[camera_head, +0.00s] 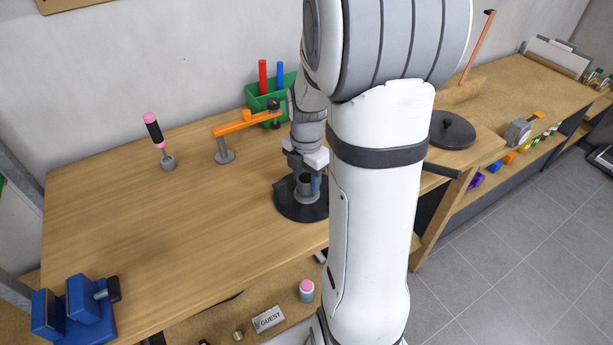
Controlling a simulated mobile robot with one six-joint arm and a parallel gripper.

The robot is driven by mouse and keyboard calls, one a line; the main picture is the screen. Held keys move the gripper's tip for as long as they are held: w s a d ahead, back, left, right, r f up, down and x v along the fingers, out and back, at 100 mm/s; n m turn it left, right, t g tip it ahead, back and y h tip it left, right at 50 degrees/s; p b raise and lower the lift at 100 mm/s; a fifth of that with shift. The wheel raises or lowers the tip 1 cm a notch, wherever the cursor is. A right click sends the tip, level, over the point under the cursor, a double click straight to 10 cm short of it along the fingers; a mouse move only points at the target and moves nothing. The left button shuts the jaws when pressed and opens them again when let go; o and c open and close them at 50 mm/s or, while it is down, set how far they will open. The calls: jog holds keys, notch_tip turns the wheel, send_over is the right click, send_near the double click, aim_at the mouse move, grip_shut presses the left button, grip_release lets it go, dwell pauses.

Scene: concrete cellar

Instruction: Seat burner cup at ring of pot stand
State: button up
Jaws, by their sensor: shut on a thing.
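The pot stand has a wide black round base (287,207) on the wooden bench, just left of my arm. A grey collar-like part, perhaps its ring, rises from the middle of the base. My gripper (306,181) points down over this base and is shut on a small dark cup (304,187), which looks like the burner cup. The cup is upright at the grey part. I cannot tell whether it rests in the ring or hangs just above it. My arm hides the right side of the base.
A blue vise (82,308) is front left. A black disc (452,131) lies right. The bench's left middle is clear.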

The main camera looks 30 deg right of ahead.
jog(key=shift+f+b, duration=0.6)
jog(key=shift+f, duration=0.25)
jog(key=o, duration=1.2)
jog(key=shift+r, duration=0.1)
notch_tip(320, 180, up, 8)
jog(key=shift+f, duration=0.15)
jog(key=s+a+r+m+t, duration=0.1)
jog(key=s+a+m, duration=0.2)
jog(key=m, duration=0.3)
jog(key=s+a+r+m, duration=0.1)
jog(key=s+a+m, duration=0.3)
jog(key=m, duration=0.3)
jog(key=s+a+r+m+t, duration=0.1)
jog(key=s+a+m, duration=0.3)
jog(key=m, duration=0.2)
jog(key=shift+s+a+r+m+t, duration=0.1)
jog(key=shift+s+r+m+t, duration=0.2)
jog(key=shift+s+r+m, duration=0.1)
jog(key=shift+s+a+m, duration=0.25)
jog(key=shift+s+m, duration=0.05)
jog(key=shift+m, duration=0.5)
jog(key=shift+c, duration=0.5)
